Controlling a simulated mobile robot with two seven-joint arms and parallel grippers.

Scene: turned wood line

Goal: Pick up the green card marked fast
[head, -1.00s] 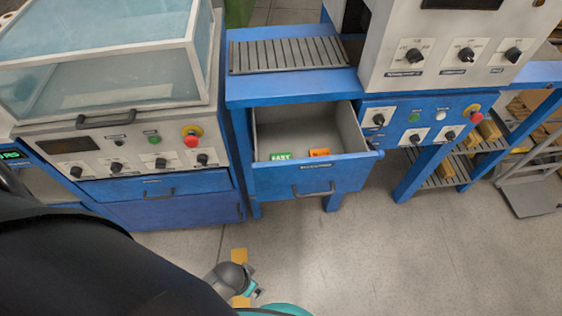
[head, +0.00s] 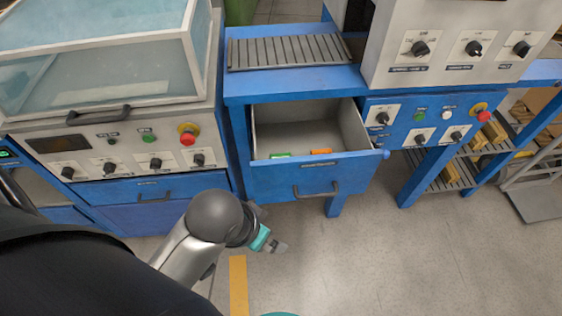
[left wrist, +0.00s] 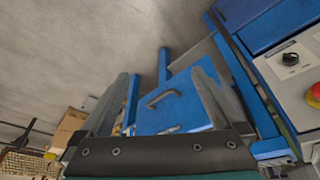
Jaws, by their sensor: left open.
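The green card (head: 281,155) shows as a thin strip inside the open drawer, near its front wall; most of it is hidden and its lettering is not readable now. My left gripper (head: 277,246) is below and in front of the drawer, apart from it and empty. In the left wrist view the two fingers of my left gripper (left wrist: 162,100) stand wide apart, with the blue drawer front between and beyond them. The card does not show there. My right gripper is not in view.
The blue drawer (head: 310,180) stands pulled out, with a handle (head: 316,190) on its front. An orange card (head: 320,151) lies right of the green one. A machine with a clear cover (head: 95,60) stands left. Open floor lies in front and right.

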